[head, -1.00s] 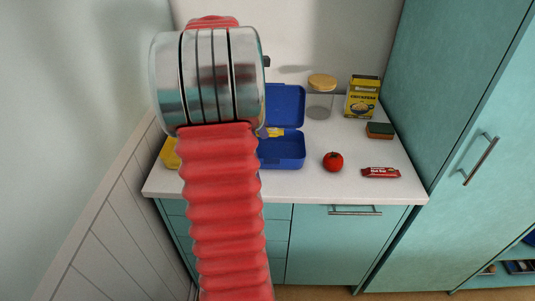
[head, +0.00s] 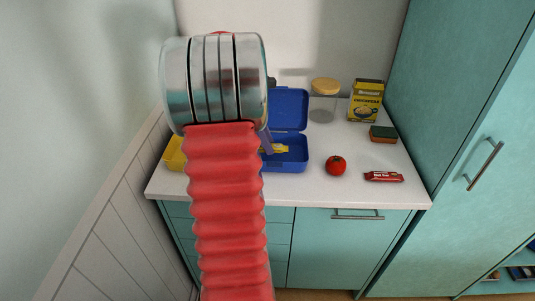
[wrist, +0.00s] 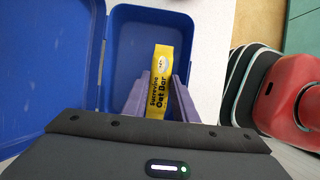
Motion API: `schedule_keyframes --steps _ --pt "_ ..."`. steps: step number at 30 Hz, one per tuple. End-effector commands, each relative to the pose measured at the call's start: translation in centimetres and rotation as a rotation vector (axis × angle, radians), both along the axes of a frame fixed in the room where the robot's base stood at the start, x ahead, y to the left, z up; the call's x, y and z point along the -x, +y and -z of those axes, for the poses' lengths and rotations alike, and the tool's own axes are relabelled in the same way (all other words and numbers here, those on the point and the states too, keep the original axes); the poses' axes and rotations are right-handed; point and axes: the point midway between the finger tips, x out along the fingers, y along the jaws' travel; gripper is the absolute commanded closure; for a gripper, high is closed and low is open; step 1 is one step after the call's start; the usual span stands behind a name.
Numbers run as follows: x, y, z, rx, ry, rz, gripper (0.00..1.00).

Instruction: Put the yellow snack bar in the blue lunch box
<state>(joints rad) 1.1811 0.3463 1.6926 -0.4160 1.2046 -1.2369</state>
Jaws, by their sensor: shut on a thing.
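The yellow snack bar (wrist: 160,92), labelled "Oat Bar", sits between the two fingers of my gripper (wrist: 158,84) in the wrist view. My gripper is shut on it. The blue lunch box (head: 289,164) stands open on the counter, and its raised lid (head: 290,108) is at the back. The bar (head: 279,149) shows within the outline of the lunch box's lower tray. In the wrist view the tray (wrist: 122,60) surrounds the bar; whether the bar touches its floor I cannot tell. My arm hides the box's left part in the head view.
A yellow container (head: 174,155) is partly hidden left of my arm. A tomato (head: 336,166) and a red-wrapped bar (head: 384,176) lie right of the box.

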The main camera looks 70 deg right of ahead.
Motion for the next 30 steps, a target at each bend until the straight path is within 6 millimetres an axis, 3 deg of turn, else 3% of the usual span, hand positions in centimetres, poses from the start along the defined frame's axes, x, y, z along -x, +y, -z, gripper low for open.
schedule_keyframes --steps 5,15,26,27,30 --pt "0.0 0.0 0.8 -0.001 0.0 0.0 0.97" --pt "0.1 0.0 4.9 0.0 0.001 0.001 0.97" --pt "0.1 0.0 5.1 0.0 0.0 0.002 0.97" --pt "0.1 0.0 5.2 0.001 0.0 0.002 0.74" --pt "0.1 -0.1 5.2 0.001 0.0 0.003 0.67"
